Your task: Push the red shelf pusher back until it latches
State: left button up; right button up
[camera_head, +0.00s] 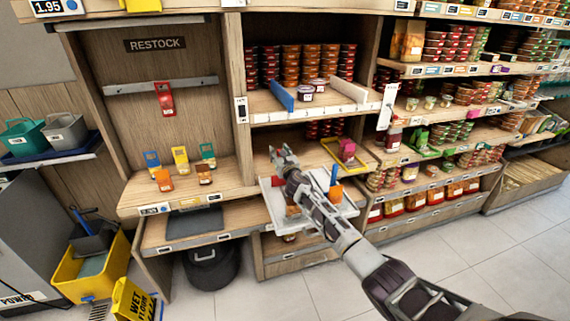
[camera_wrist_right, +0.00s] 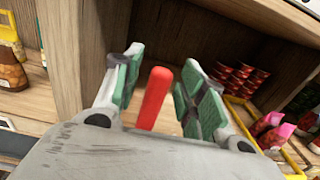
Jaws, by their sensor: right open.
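A red upright bar (camera_wrist_right: 155,97), which looks like the red shelf pusher, stands between the spread fingers of my right gripper in the right wrist view. I cannot tell whether a finger touches it. My right gripper (camera_wrist_right: 158,88) is open with green-padded fingers. My left gripper is out of view.
A white tray (camera_head: 348,208) with a blue piece and an orange item lies under my right arm. A yellow-framed tray (camera_head: 328,146) with a pink item is right of the gripper. A wooden upright (camera_wrist_right: 62,50) stands close left. Red cans (camera_wrist_right: 240,82) sit deeper inside.

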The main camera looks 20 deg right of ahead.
jog(key=s, duration=1.1)
jog(key=shift+s+d, duration=0.15)
jog(key=shift+s, duration=0.2)
dwell(0.4)
dwell(0.4)
